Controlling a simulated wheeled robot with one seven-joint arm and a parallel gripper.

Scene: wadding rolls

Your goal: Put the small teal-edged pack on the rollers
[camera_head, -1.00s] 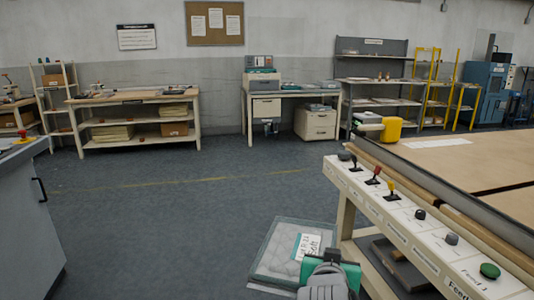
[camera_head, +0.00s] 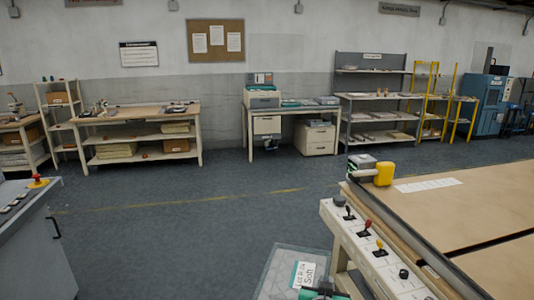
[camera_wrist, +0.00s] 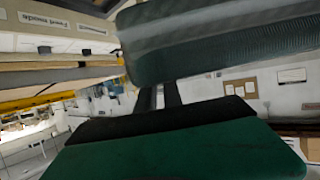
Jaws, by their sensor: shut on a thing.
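The small teal-edged pack (camera_head: 283,268) shows at the bottom of the head view, a flat, clear-wrapped pack with a pale label and a teal strip. It is held low, left of the control panel. My gripper (camera_head: 324,293) is at the pack's near right edge and is shut on it; its green parts are mostly cut off by the picture's bottom edge. In the wrist view, large dark green surfaces fill the top and bottom, and I cannot clearly tell pack from fingers there. I make out no rollers in either view.
A control panel (camera_head: 372,250) with levers and knobs edges a tan-topped table (camera_head: 440,212) at right, close to the pack. A yellow-and-grey device (camera_head: 382,174) stands at its corner. A grey cabinet (camera_head: 32,245) is at left. The floor (camera_head: 170,235) between is clear.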

